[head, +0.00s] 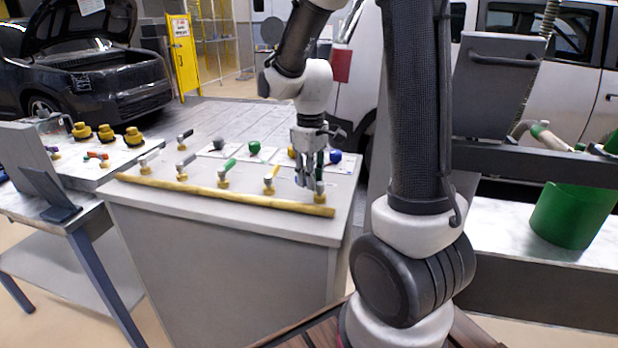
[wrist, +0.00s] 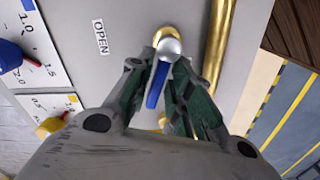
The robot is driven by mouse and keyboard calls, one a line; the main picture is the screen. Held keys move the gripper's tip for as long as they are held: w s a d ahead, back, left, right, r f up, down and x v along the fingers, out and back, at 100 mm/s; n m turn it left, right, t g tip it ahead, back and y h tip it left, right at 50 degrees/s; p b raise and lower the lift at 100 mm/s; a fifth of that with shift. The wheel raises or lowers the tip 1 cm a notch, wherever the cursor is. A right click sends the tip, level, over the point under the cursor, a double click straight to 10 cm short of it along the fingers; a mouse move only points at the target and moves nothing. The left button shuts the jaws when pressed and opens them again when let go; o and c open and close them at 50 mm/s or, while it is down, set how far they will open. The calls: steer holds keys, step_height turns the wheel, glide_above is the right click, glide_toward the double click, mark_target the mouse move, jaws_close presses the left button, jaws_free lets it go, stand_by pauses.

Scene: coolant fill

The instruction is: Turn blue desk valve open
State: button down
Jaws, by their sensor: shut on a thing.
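The blue desk valve has a blue lever (wrist: 155,86) with a rounded silver end, on a brass body, in the wrist view. My gripper (wrist: 160,78) has its two green-padded fingers on either side of the lever and is shut on it. An OPEN label (wrist: 100,37) lies on the desk to the left of the valve. In the head view my gripper (head: 310,181) points down at the right end of the desk's front valve row. There it mostly hides the blue lever; a brass base (head: 319,198) shows below.
A yellow pipe (head: 230,197) runs along the desk's front edge. Green (head: 228,166) and yellow (head: 272,174) levers stand to the left in the same row. A blue knob (head: 335,157) and green knob (head: 254,148) stand behind. A green bucket (head: 572,215) is far right.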

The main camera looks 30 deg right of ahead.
steer(key=m, duration=0.2)
steer(key=d+m, duration=0.1)
steer(key=shift+w+m, duration=0.15)
steer(key=shift+m, duration=0.25)
steer(key=m, duration=0.1)
steer(key=d+m, duration=0.1)
steer(key=m, duration=0.1)
steer(key=shift+m, duration=0.3)
steer(key=m, duration=0.3)
steer(key=shift+s+d+m, duration=0.2)
steer(key=shift+d+m, duration=0.1)
steer(key=shift+d, duration=0.1)
steer(key=shift+s+d+m, duration=0.15)
steer(key=shift+m, duration=0.6)
steer(key=shift+s+d+m, duration=0.1)
steer(key=shift+d+m, duration=0.05)
steer(key=shift+m, duration=0.6)
steer(key=c, duration=1.5)
jaws_free()
